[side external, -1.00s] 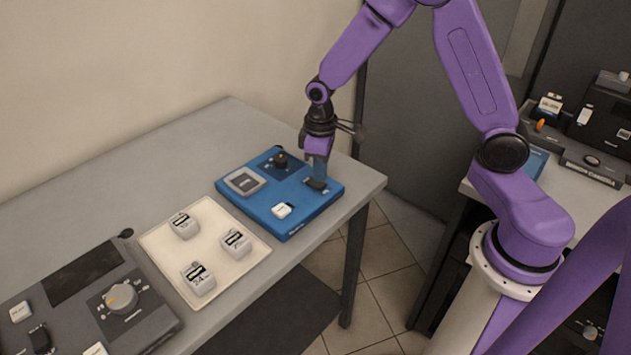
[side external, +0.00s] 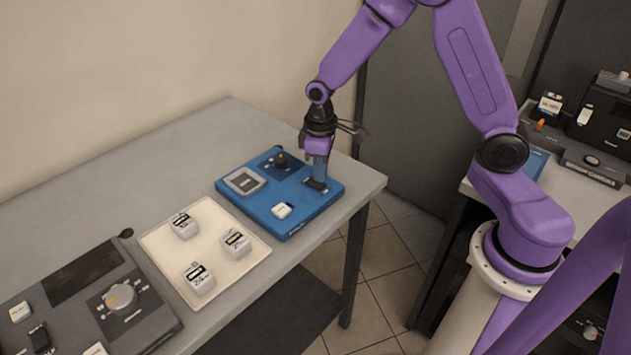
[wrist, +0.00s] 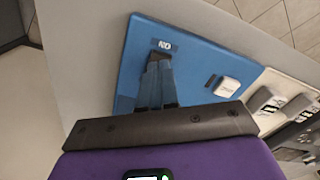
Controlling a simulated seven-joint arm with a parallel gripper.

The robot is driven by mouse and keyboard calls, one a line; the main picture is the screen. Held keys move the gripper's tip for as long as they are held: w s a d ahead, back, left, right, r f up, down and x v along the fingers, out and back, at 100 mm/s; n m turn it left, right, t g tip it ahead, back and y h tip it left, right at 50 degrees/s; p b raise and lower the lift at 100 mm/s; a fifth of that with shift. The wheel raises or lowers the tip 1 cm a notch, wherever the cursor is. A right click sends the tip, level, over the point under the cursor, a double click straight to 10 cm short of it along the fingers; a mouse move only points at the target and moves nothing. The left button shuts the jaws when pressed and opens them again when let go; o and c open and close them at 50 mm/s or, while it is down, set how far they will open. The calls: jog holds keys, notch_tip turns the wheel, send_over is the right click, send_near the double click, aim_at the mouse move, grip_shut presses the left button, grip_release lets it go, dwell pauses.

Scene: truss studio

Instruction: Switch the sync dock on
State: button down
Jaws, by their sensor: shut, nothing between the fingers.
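The blue sync dock (side external: 262,212) lies flat on the grey table. I cannot tell which way the switch is tipped.
A cream tray (side external: 172,262) with several white labelled blocks stands left of the dock. A dark grey device (side external: 155,325) with a dial lies at the front left. The table edge is close on the dock's right. A second table with devices is at the right.

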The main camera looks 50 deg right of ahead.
aim_at(320, 184)
jog(key=shift+f, duration=0.95)
dwell(0.6)
jog(key=shift+r, duration=3.5)
